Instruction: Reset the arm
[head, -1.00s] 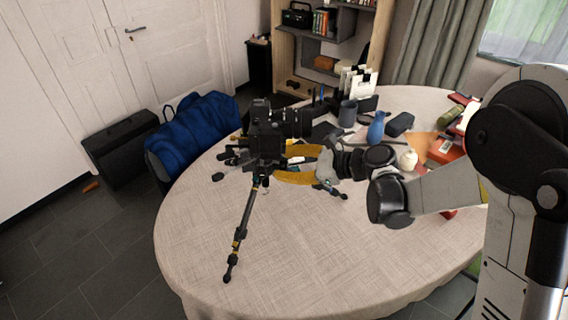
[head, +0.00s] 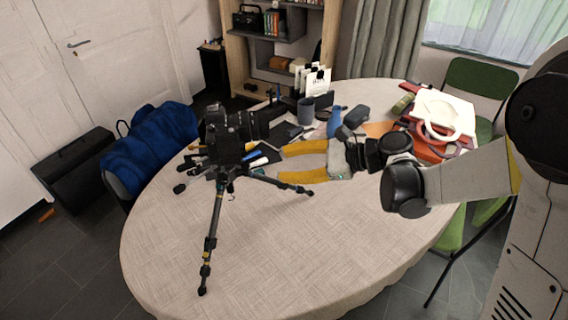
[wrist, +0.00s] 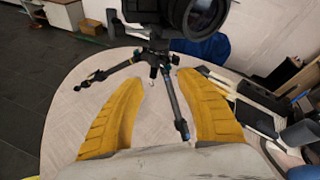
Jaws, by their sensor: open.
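In the head view the fingers point left, toward a black camera (head: 228,135) on a small tripod (head: 213,225) that stands on the table. In the wrist view my gripper (wrist: 157,85) shows both fingers apart, with the tripod (wrist: 172,100) beyond and between them and the camera lens (wrist: 200,15) above. No contact between the fingers and the tripod can be seen.
The round table (head: 285,240) has clear cloth at its front. A blue-draped chair (head: 150,150) stands at the left, a green chair (head: 480,85) behind right.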

